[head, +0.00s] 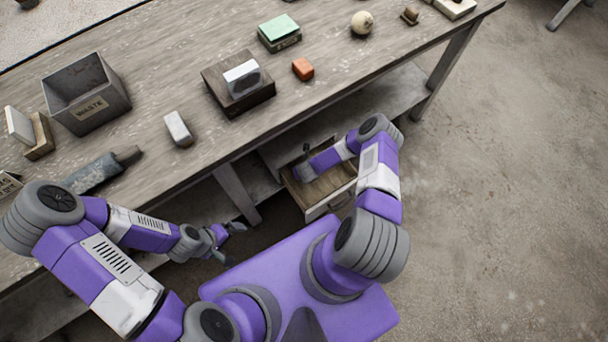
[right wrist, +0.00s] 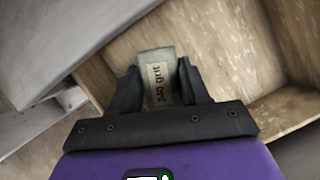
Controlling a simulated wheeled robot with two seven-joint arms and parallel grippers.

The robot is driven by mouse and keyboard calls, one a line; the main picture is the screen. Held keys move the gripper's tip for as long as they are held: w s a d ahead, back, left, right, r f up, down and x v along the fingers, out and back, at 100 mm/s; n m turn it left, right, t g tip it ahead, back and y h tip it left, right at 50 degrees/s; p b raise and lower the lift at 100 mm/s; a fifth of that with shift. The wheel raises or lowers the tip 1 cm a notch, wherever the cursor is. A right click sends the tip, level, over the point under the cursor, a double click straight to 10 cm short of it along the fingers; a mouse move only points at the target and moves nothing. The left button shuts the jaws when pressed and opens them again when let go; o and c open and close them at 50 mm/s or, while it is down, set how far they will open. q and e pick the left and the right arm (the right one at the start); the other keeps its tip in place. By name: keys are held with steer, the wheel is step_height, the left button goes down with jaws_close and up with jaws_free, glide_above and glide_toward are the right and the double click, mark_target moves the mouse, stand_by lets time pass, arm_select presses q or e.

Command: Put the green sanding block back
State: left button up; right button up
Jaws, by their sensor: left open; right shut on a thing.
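My right gripper (right wrist: 158,88) is shut on a pale grey-green block (right wrist: 155,62) with a label that seems to read "Grit". I cannot tell for sure that it is the green sanding block. In the head view my right gripper (head: 306,149) is over the back of an open wooden drawer (head: 325,187) under the bench, its grasp too small to make out. A light green block (head: 278,27) lies on a labelled dark holder (head: 285,44) at the bench's back. My left gripper (head: 232,242) is open and empty in front of the bench.

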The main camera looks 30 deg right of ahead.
steer(key=shift+w+f+b, duration=0.1)
steer(key=shift+f+b, duration=0.85)
steer(key=shift+f, duration=1.6)
steer(key=shift+f, duration=0.2)
steer(key=o, duration=1.1)
steer(key=shift+o, duration=0.2)
steer(key=shift+r, duration=0.15)
